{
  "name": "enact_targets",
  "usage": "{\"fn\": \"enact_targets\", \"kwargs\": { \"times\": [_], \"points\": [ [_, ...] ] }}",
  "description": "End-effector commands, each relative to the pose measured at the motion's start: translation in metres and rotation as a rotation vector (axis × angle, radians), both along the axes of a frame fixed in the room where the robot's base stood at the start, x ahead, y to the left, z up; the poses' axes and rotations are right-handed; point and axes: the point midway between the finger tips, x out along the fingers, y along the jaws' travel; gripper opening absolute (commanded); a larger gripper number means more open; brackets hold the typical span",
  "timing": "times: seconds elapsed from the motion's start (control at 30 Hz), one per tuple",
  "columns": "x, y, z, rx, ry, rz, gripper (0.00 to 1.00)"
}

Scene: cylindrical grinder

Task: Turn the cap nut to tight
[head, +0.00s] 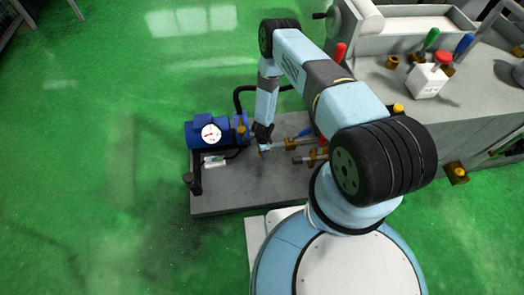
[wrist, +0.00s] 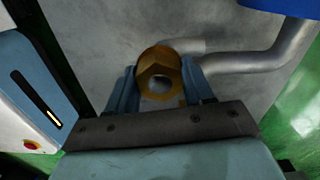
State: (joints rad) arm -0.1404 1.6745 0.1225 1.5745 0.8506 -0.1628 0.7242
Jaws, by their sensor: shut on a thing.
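The cap nut (wrist: 158,72) is a brass hexagonal nut with a round hole, seen in the middle of the wrist view. My gripper (wrist: 160,92) has its two blue-grey fingers on either side of the nut and is shut on it. A grey pipe (wrist: 255,60) runs behind the nut and bends away to the right. In the head view my gripper (head: 264,148) points down over the grey base plate, just right of the blue pump. The nut is too small there to make out clearly. How tight the nut is cannot be told.
Brass valves with blue and red handles (head: 304,133) are close on the right. The grey base plate (head: 230,200) is clear in front. The grinder (head: 470,110) stands right.

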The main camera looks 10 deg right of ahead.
Motion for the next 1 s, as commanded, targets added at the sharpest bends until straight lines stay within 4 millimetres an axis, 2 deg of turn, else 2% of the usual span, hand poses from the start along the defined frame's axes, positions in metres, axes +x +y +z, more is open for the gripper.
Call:
{"fn": "enact_targets", "kwargs": {
  "times": [0.33, 0.83, 0.87, 1.0],
  "points": [
    [0.0010, 0.0012, 0.0005, 0.002, -0.001, -0.125, 0.21],
    [0.0013, 0.0014, 0.0006, 0.002, -0.002, -0.143, 0.21],
    [0.0013, 0.0014, 0.0006, 0.002, -0.002, -0.143, 0.53],
    [0.0011, 0.0009, 0.0004, 0.002, -0.001, -0.143, 0.66]
  ]
}}
